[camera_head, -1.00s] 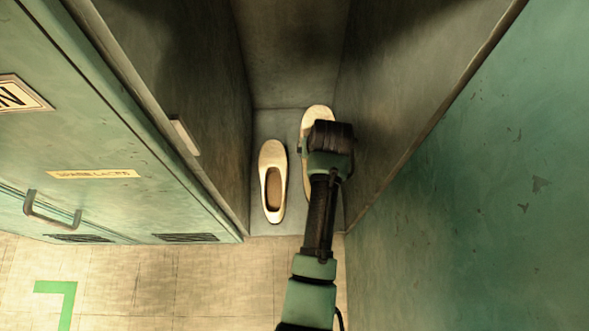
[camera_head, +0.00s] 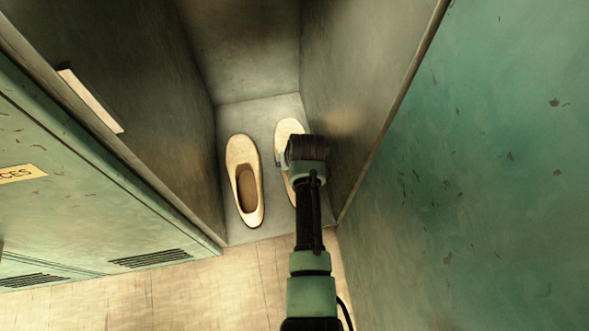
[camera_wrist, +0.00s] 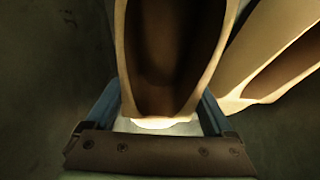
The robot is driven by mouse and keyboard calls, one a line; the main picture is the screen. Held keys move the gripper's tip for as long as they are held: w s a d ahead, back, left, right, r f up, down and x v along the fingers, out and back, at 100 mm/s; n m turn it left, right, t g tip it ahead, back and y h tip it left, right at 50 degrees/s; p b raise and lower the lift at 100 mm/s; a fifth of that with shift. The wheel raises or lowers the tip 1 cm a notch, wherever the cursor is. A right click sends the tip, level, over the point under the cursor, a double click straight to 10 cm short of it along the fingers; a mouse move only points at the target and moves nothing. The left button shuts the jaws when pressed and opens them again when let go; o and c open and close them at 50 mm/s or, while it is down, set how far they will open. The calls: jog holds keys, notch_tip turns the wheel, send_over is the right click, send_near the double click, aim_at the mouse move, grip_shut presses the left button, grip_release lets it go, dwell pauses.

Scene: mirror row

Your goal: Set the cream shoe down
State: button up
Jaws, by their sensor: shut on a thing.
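A cream shoe (camera_head: 289,128) is held in my gripper (camera_head: 292,163), inside a narrow locker bay, toe toward the back wall. My gripper covers its heel and middle in the head view. In the wrist view the shoe (camera_wrist: 165,50) fills the middle, with the gripper's blue fingers (camera_wrist: 158,112) against both sides of its heel end. A matching cream shoe (camera_head: 242,155) stands just to its left on the bay floor; it also shows at the right of the wrist view (camera_wrist: 275,45). Whether the held shoe's sole touches the floor I cannot tell.
The bay floor (camera_head: 262,112) is grey, with dark side walls close on both sides. The right wall (camera_head: 350,95) is very near my gripper. A green locker front (camera_head: 90,200) stands at left and a green panel (camera_head: 490,160) at right. Tiled floor (camera_head: 200,290) lies in front.

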notch_tip(320, 180, down, 3)
jog(key=shift+f+b, duration=0.15)
jog(key=shift+b, duration=1.05)
jog(key=o, duration=1.5)
jog(key=p+v, duration=0.9)
jog(key=v, duration=0.3)
jog(key=shift+p, duration=0.3)
